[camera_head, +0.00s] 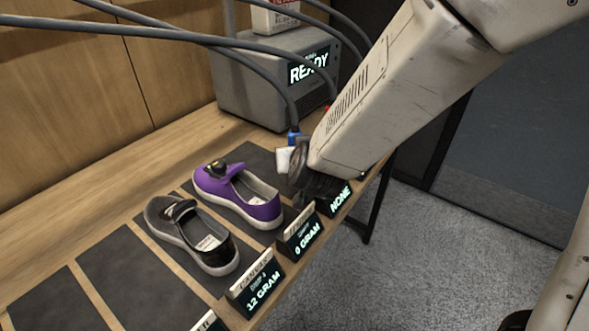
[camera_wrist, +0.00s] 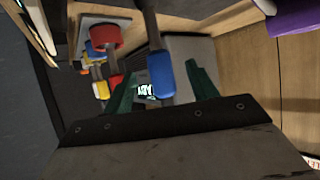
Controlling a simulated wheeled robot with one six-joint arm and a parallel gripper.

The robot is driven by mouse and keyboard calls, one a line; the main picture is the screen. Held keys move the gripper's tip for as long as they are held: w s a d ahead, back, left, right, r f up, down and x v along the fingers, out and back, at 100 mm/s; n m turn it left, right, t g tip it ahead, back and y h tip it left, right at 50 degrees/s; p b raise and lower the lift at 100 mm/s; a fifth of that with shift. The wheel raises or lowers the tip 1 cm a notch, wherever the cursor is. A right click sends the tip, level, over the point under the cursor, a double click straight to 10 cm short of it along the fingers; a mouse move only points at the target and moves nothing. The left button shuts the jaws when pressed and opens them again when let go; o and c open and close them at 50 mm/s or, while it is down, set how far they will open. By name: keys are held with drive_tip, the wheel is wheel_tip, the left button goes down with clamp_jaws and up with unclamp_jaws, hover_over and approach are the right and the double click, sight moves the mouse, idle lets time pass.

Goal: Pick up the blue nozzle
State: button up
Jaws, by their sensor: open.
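The blue nozzle (camera_head: 294,138) is on the end of a grey hose, in front of the grey machine with the READY screen. In the wrist view the blue nozzle (camera_wrist: 161,74) is upright in the picture, between the two green fingers of my gripper (camera_wrist: 160,85). The fingers are open, with a gap on each side of the nozzle. In the head view my gripper (camera_head: 297,163) is just below the nozzle and partly hidden by my arm.
The grey machine (camera_head: 238,88) stands at the back of the wooden table. A purple shoe (camera_head: 238,196) and a dark grey shoe (camera_head: 190,236) sit on dark mats to the left. Grey hoses cross above. Red (camera_wrist: 106,36) and yellow nozzles show in the wrist view.

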drive_tip(key=x, duration=0.8)
clamp_jaws()
